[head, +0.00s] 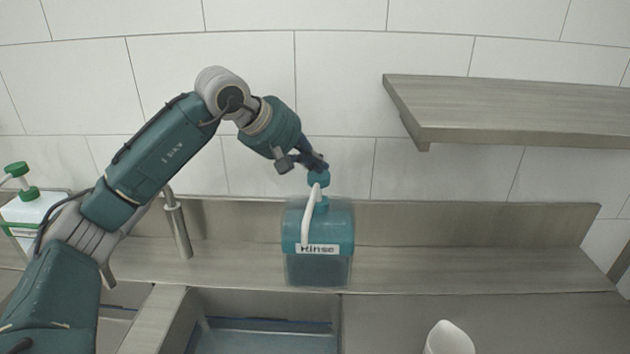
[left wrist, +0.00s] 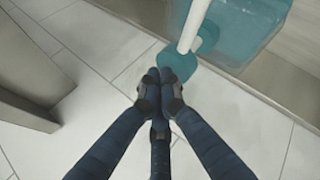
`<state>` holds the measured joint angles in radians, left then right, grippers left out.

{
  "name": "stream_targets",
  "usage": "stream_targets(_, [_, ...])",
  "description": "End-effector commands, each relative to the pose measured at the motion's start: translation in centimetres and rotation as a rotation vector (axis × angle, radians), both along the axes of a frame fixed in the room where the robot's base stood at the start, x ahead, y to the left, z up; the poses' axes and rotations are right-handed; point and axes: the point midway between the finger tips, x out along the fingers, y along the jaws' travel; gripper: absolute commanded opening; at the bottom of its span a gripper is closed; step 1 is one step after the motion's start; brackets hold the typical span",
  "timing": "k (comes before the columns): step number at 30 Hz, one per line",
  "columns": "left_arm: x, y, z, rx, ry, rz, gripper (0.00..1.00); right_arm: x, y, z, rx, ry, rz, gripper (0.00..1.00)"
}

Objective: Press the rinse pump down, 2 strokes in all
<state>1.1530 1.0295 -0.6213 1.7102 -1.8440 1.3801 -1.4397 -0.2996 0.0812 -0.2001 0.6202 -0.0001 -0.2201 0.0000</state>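The rinse pump is a teal see-through bottle (head: 318,268) labelled "Rinse", upright on the counter ledge behind the sink. Its round teal pump head (head: 319,178) sits raised above the collar, with a white spout pointing toward me. The pump head also shows in the left wrist view (left wrist: 178,62). My left gripper (head: 317,164) is just above the pump head, with its dark fingers pointing down at it. In the left wrist view the fingertips (left wrist: 160,78) are drawn together with nothing between them, at the pump head's edge. I cannot tell whether they touch it. My right gripper is out of view.
A wooden shelf (head: 520,105) juts from the tiled wall at the right. A metal tap post (head: 178,225) stands left of the bottle. The sink (head: 262,338) lies in front. A white container with a green pump (head: 25,205) stands at the far left.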

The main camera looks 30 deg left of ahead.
Motion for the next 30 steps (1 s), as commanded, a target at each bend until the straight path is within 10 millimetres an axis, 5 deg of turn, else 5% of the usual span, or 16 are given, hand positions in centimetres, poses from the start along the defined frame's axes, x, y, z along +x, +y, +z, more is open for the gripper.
stream_targets(16, [0.0, 0.0, 5.6, 0.0, -0.001, 0.0, 0.0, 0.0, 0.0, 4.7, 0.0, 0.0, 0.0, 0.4])
stream_targets(30, [0.0, 0.0, 5.8, 0.0, -0.002, 0.001, 0.0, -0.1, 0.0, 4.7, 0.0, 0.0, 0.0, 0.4])
